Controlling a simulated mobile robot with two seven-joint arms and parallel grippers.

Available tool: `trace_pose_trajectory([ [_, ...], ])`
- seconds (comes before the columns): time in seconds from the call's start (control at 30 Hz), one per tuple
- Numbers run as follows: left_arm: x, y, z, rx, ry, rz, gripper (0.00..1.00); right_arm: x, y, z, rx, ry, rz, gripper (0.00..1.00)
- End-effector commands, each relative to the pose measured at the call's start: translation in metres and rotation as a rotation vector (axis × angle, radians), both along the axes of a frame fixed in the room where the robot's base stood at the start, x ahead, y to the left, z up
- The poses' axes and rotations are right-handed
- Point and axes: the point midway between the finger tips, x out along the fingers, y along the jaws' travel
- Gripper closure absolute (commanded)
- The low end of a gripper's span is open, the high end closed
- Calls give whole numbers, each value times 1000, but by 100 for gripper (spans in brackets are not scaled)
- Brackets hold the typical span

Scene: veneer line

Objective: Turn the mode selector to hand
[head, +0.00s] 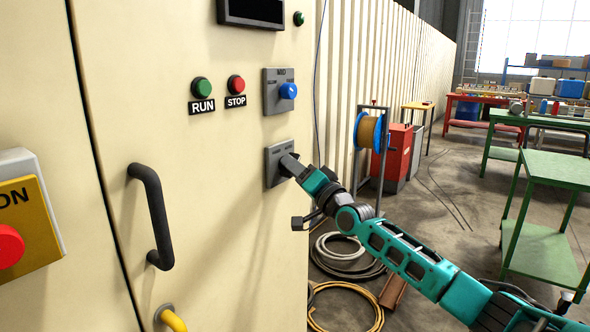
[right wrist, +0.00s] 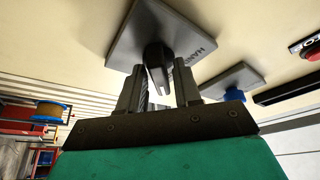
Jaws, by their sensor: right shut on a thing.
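The mode selector is a dark knob (right wrist: 155,58) on a square grey plate (right wrist: 128,38), with the word HAND at one edge of the plate in the right wrist view. In the head view its plate (head: 272,170) is on the cream cabinet door, below the blue knob. My right gripper (head: 290,164) reaches it from the lower right and is shut on the knob, one finger at each side. In the head view the gripper hides the knob, so I cannot tell which mark it points at. My left gripper is not in view.
A blue knob (head: 288,91) on its own grey plate is just above, with a green RUN button (head: 202,87) and a red STOP button (head: 236,84) to its left. A black door handle (head: 154,215) sticks out at lower left. Coiled hoses (head: 345,262) lie on the floor.

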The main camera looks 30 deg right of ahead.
Motion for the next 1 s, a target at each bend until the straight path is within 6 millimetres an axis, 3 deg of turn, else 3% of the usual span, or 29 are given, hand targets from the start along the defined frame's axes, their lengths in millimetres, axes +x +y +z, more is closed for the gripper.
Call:
trace_pose_trajectory([
  [0.1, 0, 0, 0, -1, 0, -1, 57, 0, 0, 0, 0, 0, 0, 97],
  [0.27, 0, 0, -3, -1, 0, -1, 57, 0, 0, -1, -7, -3, 0, 97],
  [0.47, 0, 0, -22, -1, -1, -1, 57, 0, 0, -5, -56, -24, 1, 97],
  [0.63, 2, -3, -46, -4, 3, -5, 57, 0, -1, -8, -149, -61, 0, 97],
  [1.0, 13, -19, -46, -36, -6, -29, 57, 1, -3, -1, -453, -185, -1, 97],
])
